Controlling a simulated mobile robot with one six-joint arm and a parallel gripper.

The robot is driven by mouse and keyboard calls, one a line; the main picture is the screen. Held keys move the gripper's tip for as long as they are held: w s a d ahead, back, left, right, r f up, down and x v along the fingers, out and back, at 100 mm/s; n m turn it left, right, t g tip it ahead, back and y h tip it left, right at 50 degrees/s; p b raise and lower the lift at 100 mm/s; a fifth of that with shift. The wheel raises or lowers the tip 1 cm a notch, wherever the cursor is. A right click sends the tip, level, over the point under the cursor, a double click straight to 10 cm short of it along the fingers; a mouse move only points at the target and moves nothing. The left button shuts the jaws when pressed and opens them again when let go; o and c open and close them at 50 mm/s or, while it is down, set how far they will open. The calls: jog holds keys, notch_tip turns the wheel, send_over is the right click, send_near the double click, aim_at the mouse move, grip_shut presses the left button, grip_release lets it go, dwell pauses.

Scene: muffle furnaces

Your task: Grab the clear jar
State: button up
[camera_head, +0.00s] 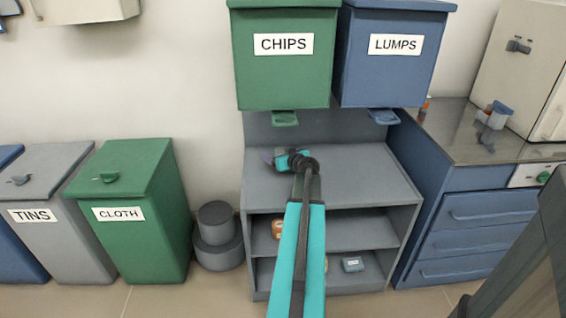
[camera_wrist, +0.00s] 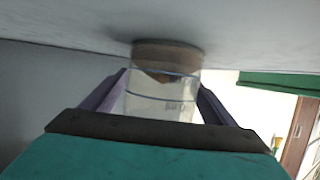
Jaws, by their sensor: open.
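The clear jar (camera_wrist: 160,100) is in the middle of the wrist view, with a dark line around it, faint marking and a brownish band at the end that meets a pale grey surface. My gripper (camera_wrist: 162,88) is open, with one purple-grey finger on each side of the jar. I cannot tell whether either finger touches it. In the head view my gripper (camera_head: 280,160) is low over the top of the grey shelf unit (camera_head: 350,180), toward its left side. The jar is hidden behind my gripper and arm there.
The green CHIPS bin (camera_head: 285,75) and blue LUMPS bin (camera_head: 392,70) hang above the shelf unit. The green CLOTH bin (camera_head: 140,240) and dark round containers (camera_head: 217,245) stand left. A blue drawer cabinet (camera_head: 480,210) is right. The shelf top's right side is clear.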

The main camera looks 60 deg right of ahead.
dwell(0.4)
jog(key=c, duration=1.3)
jog(key=shift+r, duration=0.15)
jog(key=shift+r, duration=0.8)
notch_tip(320, 180, up, 2)
jog(key=s+a, duration=0.2)
jog(key=s, duration=0.3)
jog(key=s+a, duration=0.1)
jog(key=s, duration=0.4)
jog(key=s+a+r, duration=0.1)
jog(key=s+a, duration=0.1)
jog(key=s, duration=0.3)
jog(key=shift+a+r+b, duration=0.1)
jog(key=shift+a+b, duration=0.25)
jog(key=shift+b, duration=0.05)
